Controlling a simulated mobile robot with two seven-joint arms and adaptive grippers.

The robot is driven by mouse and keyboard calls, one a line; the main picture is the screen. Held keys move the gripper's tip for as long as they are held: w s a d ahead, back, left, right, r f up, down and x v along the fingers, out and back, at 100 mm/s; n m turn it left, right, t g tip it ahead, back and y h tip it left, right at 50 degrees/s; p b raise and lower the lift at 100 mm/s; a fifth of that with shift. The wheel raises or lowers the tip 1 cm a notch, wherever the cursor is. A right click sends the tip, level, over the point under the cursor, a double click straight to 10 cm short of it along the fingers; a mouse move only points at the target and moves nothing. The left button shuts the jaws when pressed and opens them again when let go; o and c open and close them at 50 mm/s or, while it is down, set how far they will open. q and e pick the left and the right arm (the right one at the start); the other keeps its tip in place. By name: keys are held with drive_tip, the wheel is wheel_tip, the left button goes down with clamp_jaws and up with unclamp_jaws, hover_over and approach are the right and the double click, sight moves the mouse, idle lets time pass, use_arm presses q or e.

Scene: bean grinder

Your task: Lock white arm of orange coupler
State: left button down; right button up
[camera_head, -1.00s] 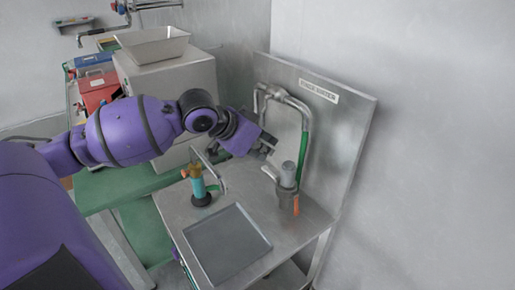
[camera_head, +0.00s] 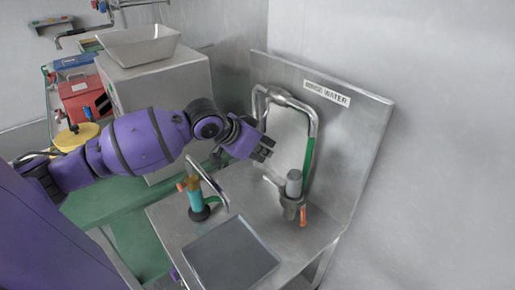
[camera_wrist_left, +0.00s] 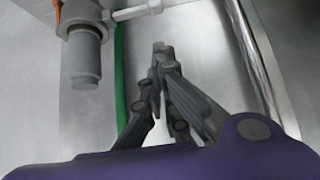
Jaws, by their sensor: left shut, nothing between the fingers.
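A grey coupler (camera_head: 293,185) stands upright at the right side of the steel counter. A pale white arm (camera_head: 270,180) sticks out from its upper left, and an orange arm (camera_head: 303,216) hangs down at its lower right. In the left wrist view the coupler (camera_wrist_left: 84,50) is at upper left, with the white arm (camera_wrist_left: 137,11) pointing right and a bit of orange (camera_wrist_left: 57,9) at its left edge. My left gripper (camera_head: 266,149) is shut and empty, up and left of the coupler and apart from it. Its fingertips (camera_wrist_left: 160,52) show below the white arm. My right gripper is out of view.
A teal fitting with an orange top (camera_head: 195,195) and a thin tap stand left on the counter. A square sunken plate (camera_head: 230,255) lies in front. A bent steel pipe with a green hose (camera_head: 309,155) rises behind the coupler, before the steel backsplash (camera_head: 355,125).

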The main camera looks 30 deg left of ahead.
sight(270, 176)
use_arm(q)
drive_tip(key=x, duration=0.4)
wheel_tip(270, 176, down, 2)
drive_tip(key=shift+s+f, duration=0.15)
drive_tip(key=shift+s, duration=0.05)
drive_tip(key=shift+a+f, duration=0.1)
drive_tip(key=shift+f, duration=0.5)
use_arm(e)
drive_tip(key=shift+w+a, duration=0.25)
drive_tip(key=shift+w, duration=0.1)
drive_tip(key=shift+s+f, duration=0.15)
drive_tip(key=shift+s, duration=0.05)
